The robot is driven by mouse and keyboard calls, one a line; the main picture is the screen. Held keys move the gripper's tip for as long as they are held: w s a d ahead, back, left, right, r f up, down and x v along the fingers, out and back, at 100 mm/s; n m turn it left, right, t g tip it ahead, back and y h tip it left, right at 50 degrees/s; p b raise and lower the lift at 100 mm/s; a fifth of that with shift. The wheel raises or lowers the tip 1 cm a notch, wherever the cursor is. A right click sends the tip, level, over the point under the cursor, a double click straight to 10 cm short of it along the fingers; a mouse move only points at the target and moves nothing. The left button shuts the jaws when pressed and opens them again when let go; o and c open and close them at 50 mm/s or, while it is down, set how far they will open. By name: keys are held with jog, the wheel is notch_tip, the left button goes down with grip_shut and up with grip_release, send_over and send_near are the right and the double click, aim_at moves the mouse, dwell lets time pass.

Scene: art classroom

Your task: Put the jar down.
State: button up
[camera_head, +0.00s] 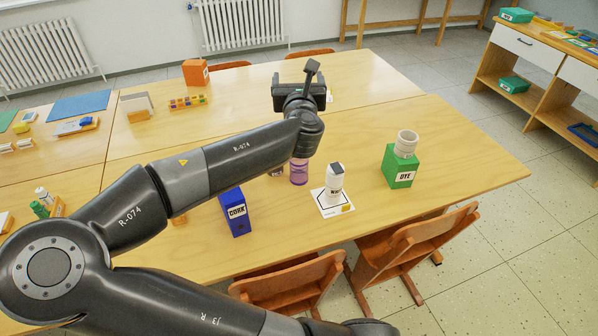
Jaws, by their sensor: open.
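A white jar (334,183) with a dark cap and a black-lettered label stands upright on a white card (325,209) with a yellow patch. A purple jar (299,173) stands just behind it to the left, its top hidden by my arm. My gripper (299,82) is above the far part of the table, beyond both jars and apart from them. It is open and I see nothing held in it; its fingertips are largely hidden by the wrist.
A green box (398,168) labelled DYE carries a pale cup (406,143). A blue box (235,212) labelled CORK stands left of the card. An orange box (195,72) and a colored block tray (188,102) are at the back. The table's right side is clear.

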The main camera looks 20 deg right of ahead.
send_near(299, 168)
jog(key=x, duration=0.4)
jog(key=shift+w+r, duration=0.1)
jog(key=shift+r, duration=0.1)
jog(key=shift+w+f, duration=0.15)
jog(key=shift+f, duration=0.15)
jog(key=x, duration=1)
jog(key=shift+w+d, duration=0.2)
jog(key=shift+d, duration=0.05)
jog(key=shift+c, duration=0.5)
jog(key=c, duration=1.1)
jog(key=shift+o, duration=0.2)
notch_tip(299, 168, up, 10)
jog(key=s+a+f+n+y, duration=0.3)
jog(key=s+a+f+y, duration=0.2)
jog(key=s+a+f, duration=0.3)
jog(key=s+a, duration=0.3)
jog(key=a, duration=0.1)
jog(key=shift+a+t+y, duration=0.3)
jog(key=shift+a+t, duration=0.05)
jog(key=shift+t, duration=0.05)
